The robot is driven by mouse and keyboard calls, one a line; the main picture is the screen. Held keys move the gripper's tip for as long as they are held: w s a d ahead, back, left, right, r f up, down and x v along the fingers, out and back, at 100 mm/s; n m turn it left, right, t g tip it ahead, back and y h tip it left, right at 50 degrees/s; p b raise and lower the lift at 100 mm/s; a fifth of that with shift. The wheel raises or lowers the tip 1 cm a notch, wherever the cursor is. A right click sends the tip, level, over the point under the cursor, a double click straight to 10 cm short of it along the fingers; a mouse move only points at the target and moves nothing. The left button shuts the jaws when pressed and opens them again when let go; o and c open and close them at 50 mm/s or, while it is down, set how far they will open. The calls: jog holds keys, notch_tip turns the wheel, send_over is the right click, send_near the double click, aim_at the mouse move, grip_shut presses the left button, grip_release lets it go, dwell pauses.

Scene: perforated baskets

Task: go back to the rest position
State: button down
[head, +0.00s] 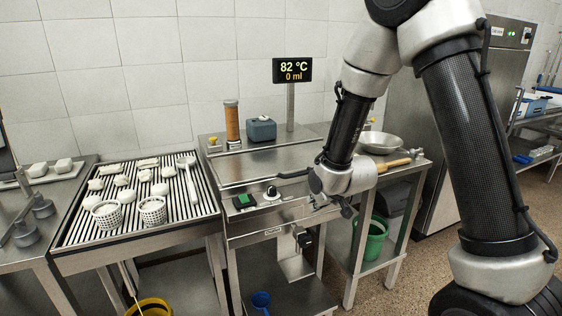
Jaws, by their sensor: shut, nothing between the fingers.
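My gripper (333,202) is at the end of my arm, which reaches down from the upper right. It hangs in front of the right end of the steel machine (262,213), near its front edge. The fingers are small and partly hidden by the wrist; they look shut, and I see nothing held. Two white perforated baskets, a left one (107,214) and a right one (153,211), stand at the front of a slatted draining table (140,239) at left, well apart from my gripper.
White lumps (122,180) and a white ladle-like tool (189,176) lie on the slats. A display (292,71) reads 82 °C, 0 ml. A metal bowl (380,142) and wooden handle (394,165) are behind my wrist. A green bucket (375,240) stands below.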

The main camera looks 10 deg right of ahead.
jog(key=s+d+r+g+h, duration=0.1)
jog(key=s+d+g, duration=0.2)
jog(key=s, duration=0.3)
jog(key=s+d+g+h, duration=0.1)
jog(key=s+d+g, duration=0.2)
jog(key=s, duration=0.4)
jog(key=s+d+r+m+t, duration=0.1)
jog(key=s+d+r, duration=0.5)
jog(key=s+r, duration=0.2)
jog(key=s+d+r+m+t, duration=0.1)
jog(key=s+d+r+m, duration=0.1)
jog(key=s+d+r, duration=0.4)
jog(key=s+r, duration=0.3)
jog(key=r, duration=0.4)
jog(key=shift+d+r+m+h, duration=0.2)
jog(key=shift+m+h, duration=0.1)
